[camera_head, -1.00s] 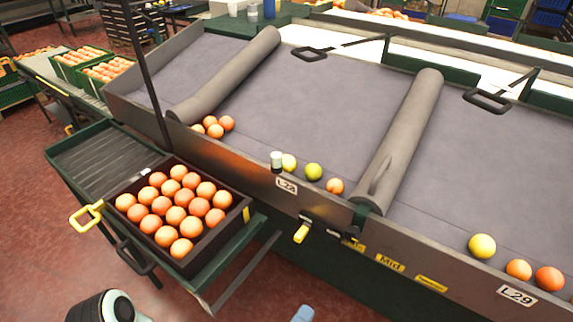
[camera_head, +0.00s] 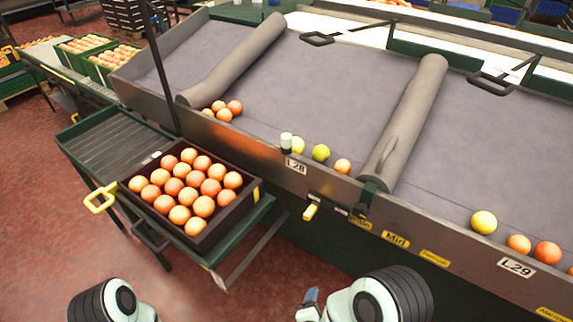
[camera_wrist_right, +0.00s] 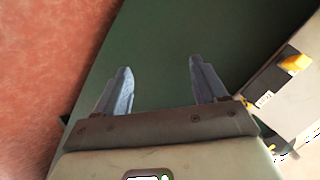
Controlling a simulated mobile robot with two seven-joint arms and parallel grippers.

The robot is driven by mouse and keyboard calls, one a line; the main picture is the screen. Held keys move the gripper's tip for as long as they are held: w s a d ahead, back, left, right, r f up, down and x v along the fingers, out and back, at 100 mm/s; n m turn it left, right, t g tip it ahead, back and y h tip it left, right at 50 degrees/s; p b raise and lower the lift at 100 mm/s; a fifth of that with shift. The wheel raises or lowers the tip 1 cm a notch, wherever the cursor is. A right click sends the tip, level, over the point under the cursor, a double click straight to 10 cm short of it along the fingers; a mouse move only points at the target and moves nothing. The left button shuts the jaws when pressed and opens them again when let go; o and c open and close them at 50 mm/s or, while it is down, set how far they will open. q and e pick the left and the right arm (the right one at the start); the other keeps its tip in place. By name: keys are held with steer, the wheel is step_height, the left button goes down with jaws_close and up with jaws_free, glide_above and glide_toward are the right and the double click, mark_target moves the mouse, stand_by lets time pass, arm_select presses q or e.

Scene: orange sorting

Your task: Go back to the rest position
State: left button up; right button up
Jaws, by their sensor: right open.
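My right gripper (camera_head: 309,300) shows at the bottom of the head view, in front of the sorting table and below its side wall. In the right wrist view its two blue-grey fingers (camera_wrist_right: 160,88) stand apart with nothing between them, over a dark green panel (camera_wrist_right: 160,40). My left arm shows only as a rounded joint at the bottom left of the head view. My left gripper is out of view.
A dark crate (camera_head: 238,212) full of oranges stands on a green side stand (camera_head: 108,143). The sorting table (camera_head: 330,95) holds several oranges and a few yellow-green fruits along its near wall. Red floor (camera_head: 45,220) is clear at left.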

steer(key=s+d+f+n+g+y, duration=0.3)
steer(key=s+d+f+n+g, duration=0.15)
steer(key=s+f, duration=0.3)
steer(key=s+d+f+n+g+y, duration=0.35)
steer(key=s+f+n, duration=0.2)
steer(key=f, duration=0.25)
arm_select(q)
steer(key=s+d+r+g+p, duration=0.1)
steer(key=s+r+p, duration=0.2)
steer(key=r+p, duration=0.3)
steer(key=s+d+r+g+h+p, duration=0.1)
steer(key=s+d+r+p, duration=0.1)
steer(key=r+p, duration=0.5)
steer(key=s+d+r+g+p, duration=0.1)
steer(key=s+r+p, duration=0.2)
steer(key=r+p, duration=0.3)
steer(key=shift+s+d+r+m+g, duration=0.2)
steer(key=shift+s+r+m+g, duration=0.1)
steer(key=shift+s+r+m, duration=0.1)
arm_select(e)
steer(key=s+a+r+g, duration=0.1)
steer(key=s+r, duration=0.3)
steer(key=r, duration=0.5)
steer(key=s+a+r+g, duration=0.2)
steer(key=s+a+r, duration=0.1)
steer(key=r, duration=0.7)
steer(key=shift+s+a+y, duration=0.2)
steer(key=shift+s+y, duration=0.15)
steer(key=shift+s, duration=0.3)
steer(key=shift+f, duration=0.1)
